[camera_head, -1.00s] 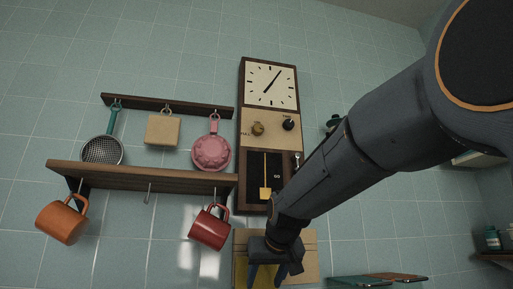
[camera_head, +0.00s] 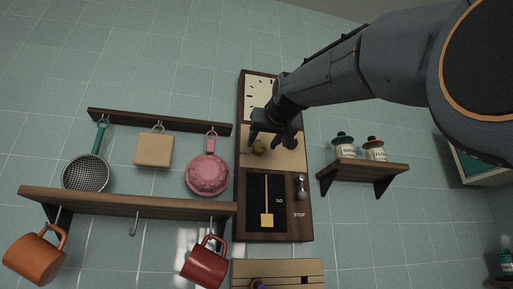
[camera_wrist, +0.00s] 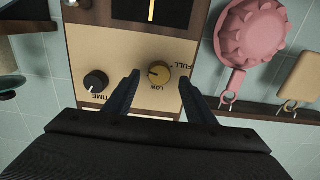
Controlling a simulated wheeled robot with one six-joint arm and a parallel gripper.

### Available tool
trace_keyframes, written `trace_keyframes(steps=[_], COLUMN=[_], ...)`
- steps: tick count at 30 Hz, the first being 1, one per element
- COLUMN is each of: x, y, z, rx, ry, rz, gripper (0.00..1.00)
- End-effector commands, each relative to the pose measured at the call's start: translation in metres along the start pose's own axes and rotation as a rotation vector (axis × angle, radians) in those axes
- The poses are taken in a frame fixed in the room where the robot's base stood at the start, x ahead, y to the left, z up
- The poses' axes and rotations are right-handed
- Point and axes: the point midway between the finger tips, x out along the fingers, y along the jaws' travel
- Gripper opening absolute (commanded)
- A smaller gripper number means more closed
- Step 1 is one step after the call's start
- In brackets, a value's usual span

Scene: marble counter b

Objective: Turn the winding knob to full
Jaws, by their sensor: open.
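In the head view my gripper (camera_head: 270,143) is in front of the panel, and the knob (camera_head: 259,147) shows between the fingers. The clock (camera_head: 240,190) hangs on the wall, its face partly hidden by my arm.
A GO/STOP lever (camera_head: 301,187) is lower on the clock. A pink pan (camera_head: 207,175) hangs at left above a shelf (camera_head: 130,204). Jars stand on a right shelf (camera_head: 362,168).

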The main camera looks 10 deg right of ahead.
Motion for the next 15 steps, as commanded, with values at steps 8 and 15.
trace_keyframes(steps=[8, 15], x=[0.027, 0.030], y=[0.001, 0.001], z=[-0.001, 0.000], rx=[0.000, 0.000], ry=[-0.001, 0.000], rz=[0.002, 0.001], gripper=[0.50, 0.50])
